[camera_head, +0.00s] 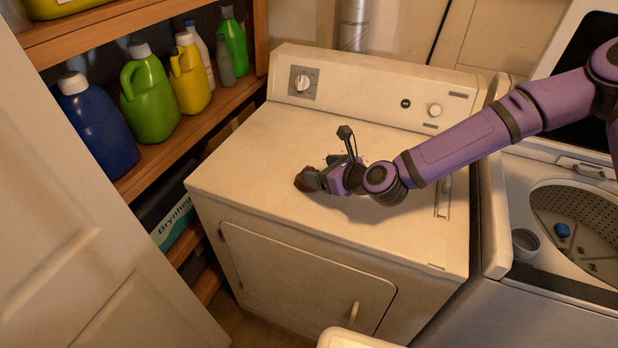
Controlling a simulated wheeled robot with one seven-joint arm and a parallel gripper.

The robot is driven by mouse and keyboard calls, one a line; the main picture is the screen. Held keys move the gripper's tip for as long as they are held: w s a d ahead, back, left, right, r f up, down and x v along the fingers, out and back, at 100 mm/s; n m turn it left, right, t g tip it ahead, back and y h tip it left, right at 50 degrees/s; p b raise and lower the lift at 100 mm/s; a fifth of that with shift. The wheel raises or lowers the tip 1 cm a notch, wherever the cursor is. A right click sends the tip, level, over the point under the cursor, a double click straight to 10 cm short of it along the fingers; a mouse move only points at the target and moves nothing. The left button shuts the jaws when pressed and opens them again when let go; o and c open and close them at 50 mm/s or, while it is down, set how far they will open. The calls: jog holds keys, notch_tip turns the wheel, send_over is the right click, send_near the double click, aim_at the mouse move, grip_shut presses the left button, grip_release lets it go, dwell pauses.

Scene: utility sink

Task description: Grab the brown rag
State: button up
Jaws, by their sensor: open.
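The brown rag (303,181) is a small brown patch on the white dryer top (250,165), left of the middle. My gripper (316,178) reaches in from the right and sits right at the rag, low over the dryer top. It hides the rag's right side. The jaws are open. I cannot tell whether the rag lies between the fingers or just beyond them, or whether they touch it.
The dryer's control panel (375,95) rises behind. A wooden shelf (165,150) with several detergent bottles stands at left, and a white door (80,220) is nearer. An open washer (560,290) is at right. The dryer top's front left is clear.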

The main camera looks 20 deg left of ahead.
aim_at(299, 182)
jog(key=shift+f+x, duration=0.15)
jog(key=shift+x, duration=1.25)
jog(key=shift+f+x, duration=0.15)
jog(key=shift+x, duration=1.25)
jog(key=shift+s+d, duration=0.1)
jog(key=shift+s, duration=0.1)
jog(key=c, duration=1)
